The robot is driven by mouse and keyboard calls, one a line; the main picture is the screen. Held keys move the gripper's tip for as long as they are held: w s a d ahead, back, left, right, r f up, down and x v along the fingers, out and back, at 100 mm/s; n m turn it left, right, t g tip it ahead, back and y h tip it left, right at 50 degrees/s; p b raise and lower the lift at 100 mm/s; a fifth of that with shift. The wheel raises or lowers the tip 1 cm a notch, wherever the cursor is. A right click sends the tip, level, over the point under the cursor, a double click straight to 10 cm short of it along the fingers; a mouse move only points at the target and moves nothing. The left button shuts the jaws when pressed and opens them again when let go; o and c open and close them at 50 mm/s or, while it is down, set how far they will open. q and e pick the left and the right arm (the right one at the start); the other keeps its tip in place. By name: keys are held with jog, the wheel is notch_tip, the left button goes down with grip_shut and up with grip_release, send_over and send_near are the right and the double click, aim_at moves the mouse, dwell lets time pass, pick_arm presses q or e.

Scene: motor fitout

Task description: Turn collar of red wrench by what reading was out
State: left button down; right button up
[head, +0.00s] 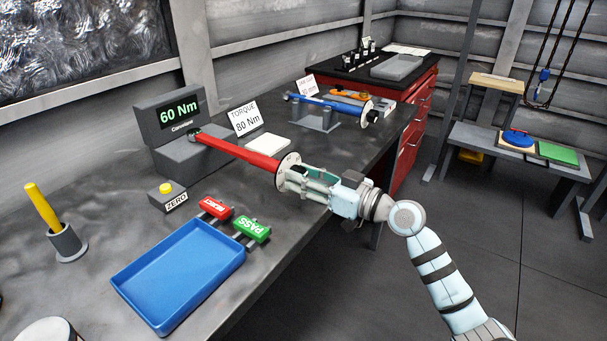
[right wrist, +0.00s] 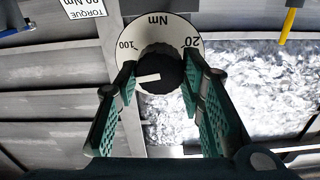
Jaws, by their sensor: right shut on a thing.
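The red wrench (head: 240,150) lies with its head in the grey torque tester (head: 180,158), whose screen reads 60 Nm. A white card (head: 245,118) behind it says TORQUE 80 Nm. The wrench's handle end carries a white dial disc (head: 284,165). My right gripper (head: 290,181) is at this end, shut on the collar. In the right wrist view, the black collar (right wrist: 156,73) with a white pointer mark sits between the green finger pads. The dial (right wrist: 160,22) around it shows Nm, 100 and 20. The pointer faces left. My left gripper is out of view.
A blue tray (head: 180,270), a red tag (head: 215,208), a green PASS tag (head: 252,229) and a yellow ZERO button (head: 166,187) are on the bench. A blue wrench (head: 335,104) rests on a stand further back. A yellow-handled tool (head: 42,208) stands in a holder at left.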

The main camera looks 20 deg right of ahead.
jog(key=shift+f+m+p, duration=0.2)
jog(key=shift+m+p, duration=1.15)
jog(key=shift+m, duration=2.45)
jog(key=o, duration=1.1)
jog(key=shift+d, duration=0.1)
jog(key=shift+o, duration=0.2)
